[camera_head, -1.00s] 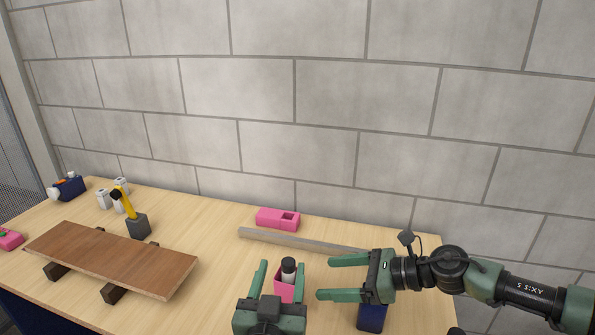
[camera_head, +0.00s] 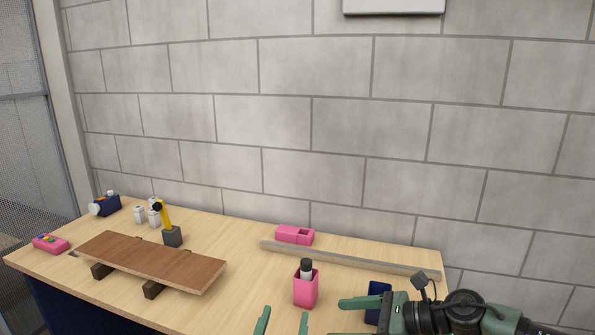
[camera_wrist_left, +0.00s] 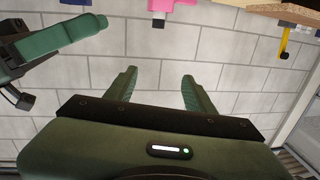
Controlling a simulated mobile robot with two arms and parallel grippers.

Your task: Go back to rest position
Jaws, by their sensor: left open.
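My left gripper (camera_head: 283,314) is at the bottom edge of the head view, with only its two fingertips showing. In the left wrist view (camera_wrist_left: 159,78) its fingers are apart with nothing between them. My right gripper (camera_head: 347,319) comes in from the right, with one finger in full view and the other mostly cut off below. The brown board (camera_head: 150,262) lies across two dark blocks at the left of the table, clear of both grippers.
On the wooden table (camera_head: 240,310) a pink holder (camera_head: 305,290) with a dark-topped bottle stands just beyond my left fingertips. A dark blue box (camera_head: 378,290) is near my right gripper. A grey bar (camera_head: 350,260) and a pink block (camera_head: 294,234) lie behind. A yellow-handled hammer (camera_head: 167,215) stands at the left.

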